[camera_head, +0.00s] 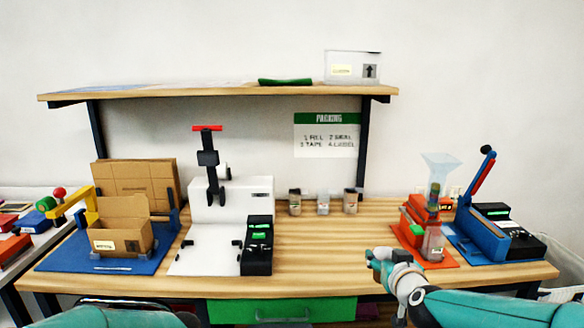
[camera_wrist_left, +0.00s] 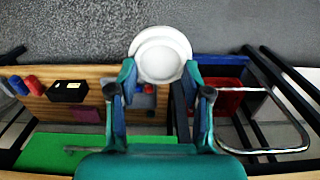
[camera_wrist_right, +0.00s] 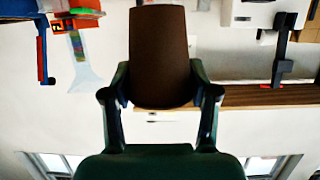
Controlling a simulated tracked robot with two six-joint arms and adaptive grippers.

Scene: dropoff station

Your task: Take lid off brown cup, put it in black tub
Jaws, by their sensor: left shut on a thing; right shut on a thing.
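A brown cup (camera_wrist_right: 160,50) stands out between the fingers of my right gripper (camera_wrist_right: 160,78), which is shut on it. No white lid shows on the part of the cup in view. My right gripper also shows in the head view (camera_head: 381,262), in front of the workbench; the cup cannot be made out there. A round white lid (camera_wrist_left: 160,55) is between the fingertips of my left gripper (camera_wrist_left: 160,76), which is shut on it and apart from the cup. In the head view the left gripper is out of sight. I cannot make out the black tub for certain.
A small black box (camera_wrist_left: 68,91) lies near the green drawer (camera_wrist_left: 90,146) in the left wrist view; a red bin (camera_wrist_left: 222,94) is right of the lid. The bench (camera_head: 330,250) holds a white machine (camera_head: 205,235), a carton (camera_head: 121,232) and an orange stand (camera_head: 425,245). Its front middle is clear.

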